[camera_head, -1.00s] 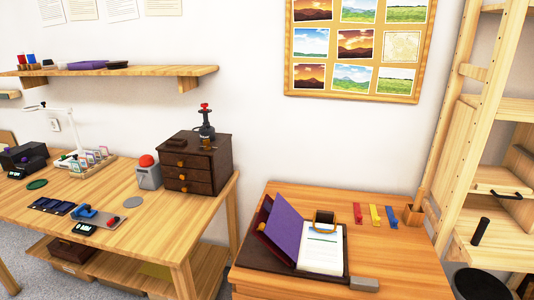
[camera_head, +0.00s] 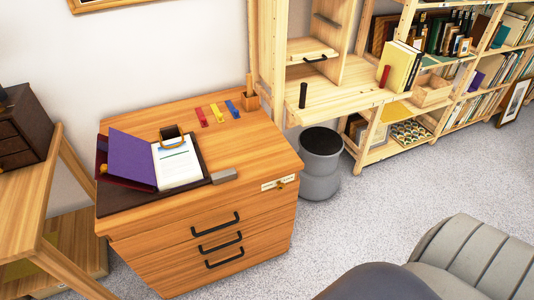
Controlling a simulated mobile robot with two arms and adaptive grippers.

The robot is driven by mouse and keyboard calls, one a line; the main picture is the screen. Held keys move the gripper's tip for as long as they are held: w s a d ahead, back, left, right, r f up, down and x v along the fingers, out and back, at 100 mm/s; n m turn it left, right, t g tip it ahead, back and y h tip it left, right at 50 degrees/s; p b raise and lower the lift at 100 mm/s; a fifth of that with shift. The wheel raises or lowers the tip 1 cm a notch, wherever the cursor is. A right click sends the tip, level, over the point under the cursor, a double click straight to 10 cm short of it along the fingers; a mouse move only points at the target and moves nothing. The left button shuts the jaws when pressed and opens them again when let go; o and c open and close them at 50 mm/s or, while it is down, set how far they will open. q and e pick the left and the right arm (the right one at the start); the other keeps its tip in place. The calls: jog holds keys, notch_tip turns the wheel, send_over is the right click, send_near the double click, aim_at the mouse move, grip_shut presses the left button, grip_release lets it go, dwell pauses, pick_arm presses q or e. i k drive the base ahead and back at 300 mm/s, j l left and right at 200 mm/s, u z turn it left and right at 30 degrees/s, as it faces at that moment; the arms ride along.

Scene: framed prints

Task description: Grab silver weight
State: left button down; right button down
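A small silver-grey block (camera_head: 223,176), which looks like the silver weight, lies on top of the wooden drawer cabinet (camera_head: 255,150). It sits at the right front corner of a dark brown desk pad (camera_head: 125,200), beside an open purple folder (camera_head: 132,158) with a printed sheet (camera_head: 177,162) held by a dark clip (camera_head: 172,133). Neither of my grippers is in view.
Red, yellow and blue strips (camera_head: 217,112) and a wooden cup (camera_head: 251,100) stand behind on the cabinet. A grey bin (camera_head: 320,165) is to its right, below shelving (camera_head: 335,98). A grey ribbed padded shape (camera_head: 475,255) fills the bottom right. Carpet between is clear.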

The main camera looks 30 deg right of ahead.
aim_at(225, 176)
jog(key=z, duration=0.7)
